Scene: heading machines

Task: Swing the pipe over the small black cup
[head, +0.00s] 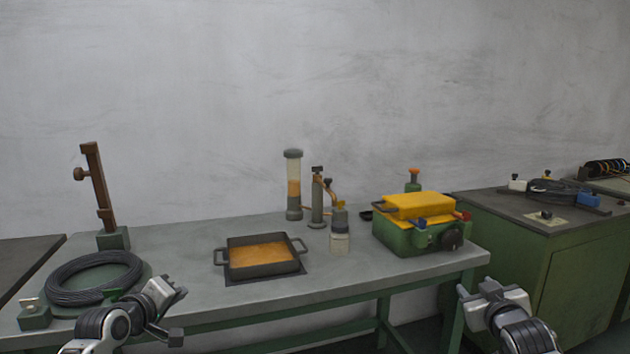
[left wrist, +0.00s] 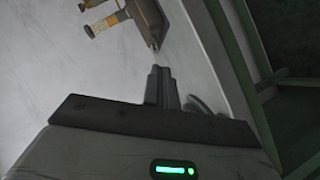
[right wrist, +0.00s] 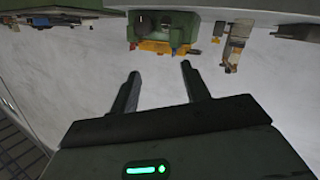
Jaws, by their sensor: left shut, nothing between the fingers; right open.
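The pipe (head: 329,187) is a thin brass-coloured arm on a grey upright post (head: 317,204) at the back of the bench, angled down to the right. Its end is close to the top of a pale jar (head: 340,239) with a dark and yellow top. A small black object (head: 366,214), possibly the cup, is partly hidden behind the green machine. My left gripper (head: 172,334) is shut and empty near the bench's front left edge; its closed fingers show in the left wrist view (left wrist: 162,86). My right gripper (head: 476,288) is open and empty off the bench's right end, fingers apart in the right wrist view (right wrist: 160,85).
A black tray of orange material (head: 233,243) sits mid-bench. A clear cylinder (head: 293,188) stands left of the post. The green machine with a yellow lid (head: 405,240) is at right. A cable coil (head: 60,291) and brown stand (head: 97,185) are at left. Bench space beside the tray is clear.

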